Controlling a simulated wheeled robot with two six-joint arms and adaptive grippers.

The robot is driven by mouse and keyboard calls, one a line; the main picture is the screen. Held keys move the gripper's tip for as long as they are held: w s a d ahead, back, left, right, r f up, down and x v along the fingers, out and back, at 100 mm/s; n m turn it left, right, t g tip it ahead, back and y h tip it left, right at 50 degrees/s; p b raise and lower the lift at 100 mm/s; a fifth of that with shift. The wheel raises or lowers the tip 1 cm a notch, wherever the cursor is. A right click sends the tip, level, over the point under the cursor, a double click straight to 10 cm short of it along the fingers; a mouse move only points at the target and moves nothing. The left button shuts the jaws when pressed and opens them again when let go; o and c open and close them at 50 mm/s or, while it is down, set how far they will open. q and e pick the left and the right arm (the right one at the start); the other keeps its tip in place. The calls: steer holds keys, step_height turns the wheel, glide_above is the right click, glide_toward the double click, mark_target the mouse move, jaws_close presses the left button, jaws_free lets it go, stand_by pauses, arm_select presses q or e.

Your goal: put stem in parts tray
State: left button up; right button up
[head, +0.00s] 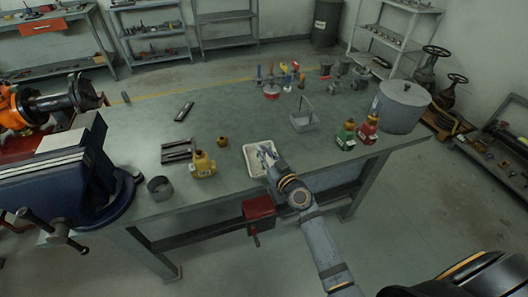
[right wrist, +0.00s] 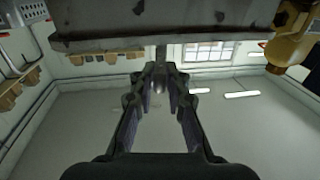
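A small white tray (head: 251,168), which looks like the parts tray, lies near the table's front edge in the head view. My right gripper (head: 268,154) is over it and hides part of its inside; greyish shapes show there, too small to tell apart. In the right wrist view the two fingers (right wrist: 160,72) run inward with their tips close together. A narrow grey upright piece shows just beyond the tips; I cannot tell whether it is the stem or whether it is held. No stem is clearly seen elsewhere. My left gripper is not in view.
A yellow bottle-like item (head: 203,164) and a small brass piece (head: 222,141) are left of the tray. A blue vise (head: 60,180) stands at the left.

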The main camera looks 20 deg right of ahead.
steer(key=shift+o, duration=1.4)
steer(key=shift+r, duration=0.2)
steer(key=shift+s+f, duration=0.1)
steer(key=shift+s, duration=0.2)
arm_select(q)
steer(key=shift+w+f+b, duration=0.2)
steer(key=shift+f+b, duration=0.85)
steer(key=shift+b, duration=0.05)
arm_select(e)
steer(key=v, duration=1.1)
steer(key=shift+s, duration=0.3)
steer(key=shift+d, duration=0.1)
